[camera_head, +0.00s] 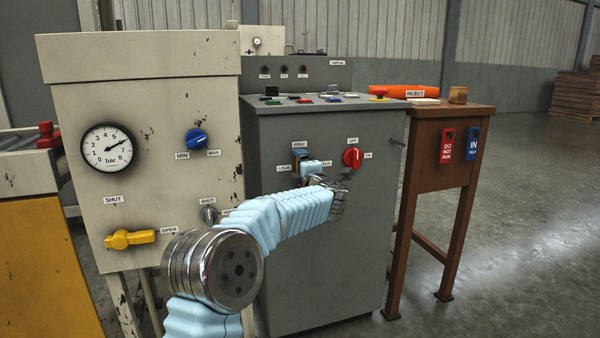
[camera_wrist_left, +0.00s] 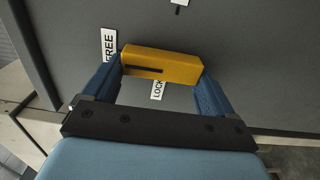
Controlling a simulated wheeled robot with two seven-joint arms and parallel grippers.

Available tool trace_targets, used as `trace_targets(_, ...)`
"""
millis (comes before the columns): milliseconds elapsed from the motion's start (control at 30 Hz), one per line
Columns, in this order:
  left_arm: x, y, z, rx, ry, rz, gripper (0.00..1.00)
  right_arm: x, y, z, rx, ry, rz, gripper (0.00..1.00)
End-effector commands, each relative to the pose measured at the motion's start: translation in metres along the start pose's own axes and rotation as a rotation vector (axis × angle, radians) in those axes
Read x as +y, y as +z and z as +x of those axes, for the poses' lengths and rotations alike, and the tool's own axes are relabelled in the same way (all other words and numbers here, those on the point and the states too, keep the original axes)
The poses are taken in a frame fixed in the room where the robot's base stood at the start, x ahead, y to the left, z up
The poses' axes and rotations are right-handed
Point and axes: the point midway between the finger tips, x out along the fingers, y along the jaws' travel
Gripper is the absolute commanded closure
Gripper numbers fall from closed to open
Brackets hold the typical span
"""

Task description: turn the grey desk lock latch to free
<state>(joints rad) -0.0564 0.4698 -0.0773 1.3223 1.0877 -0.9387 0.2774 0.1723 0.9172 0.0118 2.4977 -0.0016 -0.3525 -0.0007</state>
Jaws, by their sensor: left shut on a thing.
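The grey desk (camera_head: 310,275) stands in the middle of the head view. Its lock latch shows in the left wrist view as a mustard-yellow bar (camera_wrist_left: 165,62) with a dark slot. A FREE label (camera_wrist_left: 109,46) is at its left end and a partly covered LOCK label (camera_wrist_left: 158,90) is below it. My left gripper (camera_head: 300,163) is at the desk front, its blue fingers shut on the two ends of the bar in the left wrist view. In the head view the gripper hides the latch. My right gripper is in neither view.
A red knob (camera_head: 352,158) is close to the right of my left gripper. The desk top carries several buttons. A cream cabinet (camera_head: 150,100) with a gauge, blue knob and yellow OPEN/SHUT handle (camera_head: 130,239) stands left. A brown table (camera_head: 450,122) stands right.

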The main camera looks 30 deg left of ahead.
Motion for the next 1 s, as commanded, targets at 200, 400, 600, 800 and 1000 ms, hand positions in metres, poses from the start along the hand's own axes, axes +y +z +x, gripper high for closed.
trace_targets(200,-0.003,0.000,0.000,0.001,-0.005,-0.005,0.44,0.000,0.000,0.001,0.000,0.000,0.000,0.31)
trace_targets(400,-0.003,0.000,0.000,0.002,-0.005,-0.005,0.09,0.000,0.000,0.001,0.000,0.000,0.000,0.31)
trace_targets(600,-0.002,0.000,0.000,0.001,-0.003,-0.005,0.00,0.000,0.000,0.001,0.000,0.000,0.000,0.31)
trace_targets(800,-0.001,0.001,-0.008,-0.001,-0.003,-0.005,0.00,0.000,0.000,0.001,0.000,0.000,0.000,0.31)
trace_targets(1000,0.000,0.001,-0.049,-0.004,-0.002,-0.005,0.00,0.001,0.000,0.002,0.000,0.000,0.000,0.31)
